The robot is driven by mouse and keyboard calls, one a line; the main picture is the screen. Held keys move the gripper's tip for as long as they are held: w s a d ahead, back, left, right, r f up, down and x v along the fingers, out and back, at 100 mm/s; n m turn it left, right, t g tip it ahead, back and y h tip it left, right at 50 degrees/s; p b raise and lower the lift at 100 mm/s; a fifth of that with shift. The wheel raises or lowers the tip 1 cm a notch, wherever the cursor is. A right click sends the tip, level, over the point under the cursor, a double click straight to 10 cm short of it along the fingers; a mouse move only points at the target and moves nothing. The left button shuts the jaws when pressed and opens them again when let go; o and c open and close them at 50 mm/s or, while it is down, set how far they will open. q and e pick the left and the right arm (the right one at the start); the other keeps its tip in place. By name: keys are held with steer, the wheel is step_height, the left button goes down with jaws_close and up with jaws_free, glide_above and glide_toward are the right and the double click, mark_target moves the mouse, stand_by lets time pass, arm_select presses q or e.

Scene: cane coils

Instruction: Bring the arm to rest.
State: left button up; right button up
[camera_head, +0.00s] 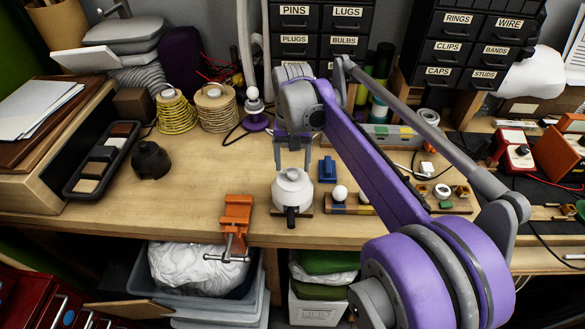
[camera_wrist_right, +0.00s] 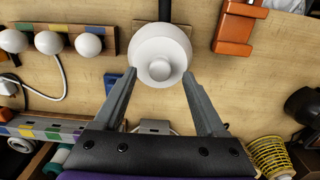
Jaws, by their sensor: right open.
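My right arm (camera_head: 370,150) is purple and grey and reaches over the workbench from the lower right in the head view. Its right gripper (camera_head: 292,167) points down, open and empty. A round white pot-like thing (camera_head: 293,190) with a small top knob and a dark stub stands just beyond the fingertips. In the wrist view, the open fingers (camera_wrist_right: 160,76) lie at either side of the near edge of the white thing (camera_wrist_right: 160,50). I cannot tell whether they touch it. My left gripper is not in view.
An orange clamp (camera_head: 237,212) sits at the workbench (camera_head: 190,195) front edge. A blue block (camera_head: 327,169) and a strip with a white ball (camera_head: 340,193) lie right of the white thing. Wire spools (camera_head: 176,110) and drawer cabinets (camera_head: 320,45) stand behind. The bench left of the clamp is mostly clear.

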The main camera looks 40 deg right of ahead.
step_height(320, 180, up, 8)
steer(key=s+a+f+n+t, duration=0.2)
steer(key=s+a+f+n, duration=0.2)
steer(key=s+a+f, duration=0.3)
steer(key=s+a+f+n+t, duration=0.3)
steer(key=s+a+f, duration=0.4)
steer(key=f, duration=0.4)
steer(key=shift+s+a+f+n+t, duration=0.35)
steer(key=shift+a+n, duration=0.15)
steer(key=shift+a, duration=0.4)
